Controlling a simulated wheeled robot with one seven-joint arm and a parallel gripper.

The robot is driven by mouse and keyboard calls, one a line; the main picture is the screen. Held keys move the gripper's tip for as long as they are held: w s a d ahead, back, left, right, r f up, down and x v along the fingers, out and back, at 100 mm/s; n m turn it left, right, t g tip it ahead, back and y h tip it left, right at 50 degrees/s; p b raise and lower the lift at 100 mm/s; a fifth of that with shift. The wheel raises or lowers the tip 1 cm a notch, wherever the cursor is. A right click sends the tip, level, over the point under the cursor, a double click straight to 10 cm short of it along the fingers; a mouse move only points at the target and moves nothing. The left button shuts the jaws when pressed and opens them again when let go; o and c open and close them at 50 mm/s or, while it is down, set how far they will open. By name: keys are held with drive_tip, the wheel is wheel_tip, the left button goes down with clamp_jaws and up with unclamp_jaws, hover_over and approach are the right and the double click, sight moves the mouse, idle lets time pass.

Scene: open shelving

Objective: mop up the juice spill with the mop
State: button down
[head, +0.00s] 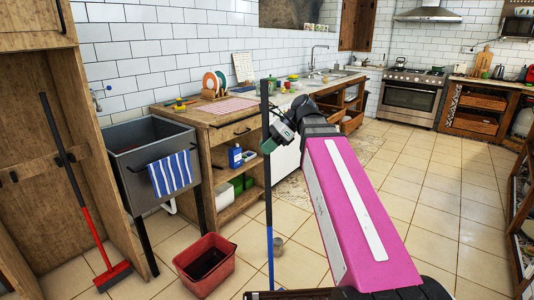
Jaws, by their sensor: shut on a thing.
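The mop handle (268,195) stands nearly upright near the middle of the head view, black above and blue lower down. My gripper (272,142) is shut on the handle's upper part. The mop's lower end is cut off or hidden at the bottom of the picture, behind my own body. I cannot make out the juice spill on the visible floor.
A red bucket (187,261) with dark contents stands left of the handle. A red broom (78,195) leans in the wooden cabinet, left of the grey sink (153,165). Tiled floor (410,200) is free at right.

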sight(267, 135)
drive_tip(key=shift+r, duration=0.55)
drive_tip(key=shift+r, duration=1.5)
